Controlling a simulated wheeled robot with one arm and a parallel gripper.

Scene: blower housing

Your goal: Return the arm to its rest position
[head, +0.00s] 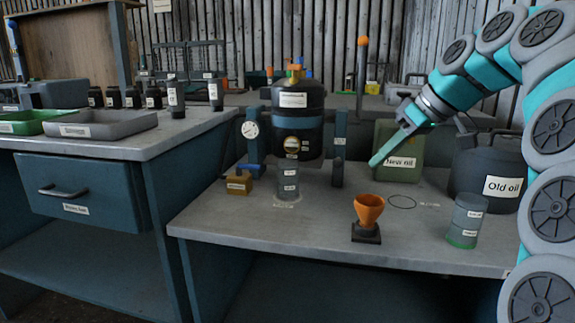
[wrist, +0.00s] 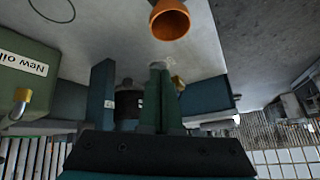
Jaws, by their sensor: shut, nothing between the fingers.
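My gripper (head: 378,160) is in the head view, held in the air above the workbench, in front of the green New oil can (head: 402,172). Its teal fingers are together with nothing between them. In the wrist view the shut fingers (wrist: 160,72) point toward the bench, and the orange funnel (wrist: 170,20) shows beyond their tips. My arm comes in from the right side of the head view and is bent, reaching left over the bench.
The bench (head: 330,228) bears the black blower housing (head: 298,130), an orange funnel (head: 368,208) on a dark stand, a grey cup (head: 466,220) and the Old oil can (head: 488,170). A side table (head: 120,150) with trays stands left.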

